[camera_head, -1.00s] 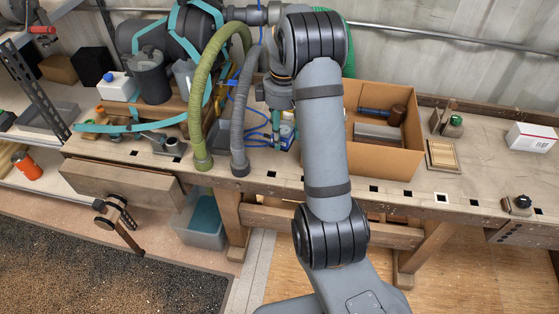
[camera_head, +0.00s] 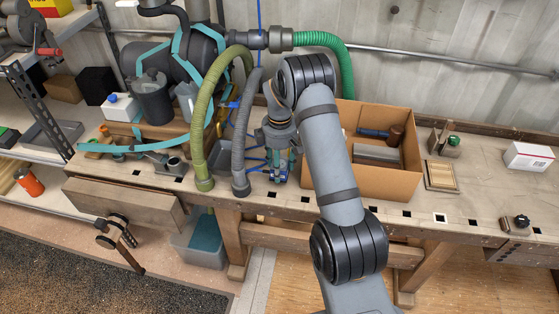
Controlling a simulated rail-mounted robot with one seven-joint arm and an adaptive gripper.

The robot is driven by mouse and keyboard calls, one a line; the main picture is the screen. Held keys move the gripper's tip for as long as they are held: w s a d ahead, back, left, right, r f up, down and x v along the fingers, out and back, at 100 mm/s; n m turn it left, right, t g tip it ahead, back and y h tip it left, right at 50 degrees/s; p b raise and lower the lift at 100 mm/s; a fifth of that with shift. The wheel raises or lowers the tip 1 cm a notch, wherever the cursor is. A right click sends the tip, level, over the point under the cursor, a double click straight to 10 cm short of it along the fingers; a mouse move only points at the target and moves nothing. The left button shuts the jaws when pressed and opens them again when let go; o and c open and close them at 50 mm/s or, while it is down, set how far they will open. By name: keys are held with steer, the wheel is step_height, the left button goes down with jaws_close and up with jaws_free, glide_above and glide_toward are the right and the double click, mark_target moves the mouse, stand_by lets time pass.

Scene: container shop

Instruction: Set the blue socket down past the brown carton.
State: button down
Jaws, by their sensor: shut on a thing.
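The brown carton (camera_head: 400,187) stands open on the workbench, right of my gripper and partly hidden behind my arm. My gripper (camera_head: 279,172) points down over the bench, just left of the carton. It is shut on a small blue thing at its fingertips, which looks like the blue socket (camera_head: 278,179). The fingers cover much of it. I cannot tell whether it touches the bench top.
The carton holds a mallet (camera_head: 381,133) and a grey block (camera_head: 378,154). A green hose (camera_head: 203,130) and a grey hose (camera_head: 242,140) stand left of my gripper. Right of the carton are a wooden tray (camera_head: 441,176) and a white box (camera_head: 529,157), with bare bench between.

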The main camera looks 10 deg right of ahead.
steer(key=shift+f, duration=1.75)
steer(key=shift+f, duration=0.2)
steer(key=c, duration=0.8)
jaws_free()
step_height(320, 180, up, 12)
steer(key=shift+s+r+b, duration=0.1)
steer(key=shift+r+b, duration=0.05)
steer(key=shift+b, duration=0.3)
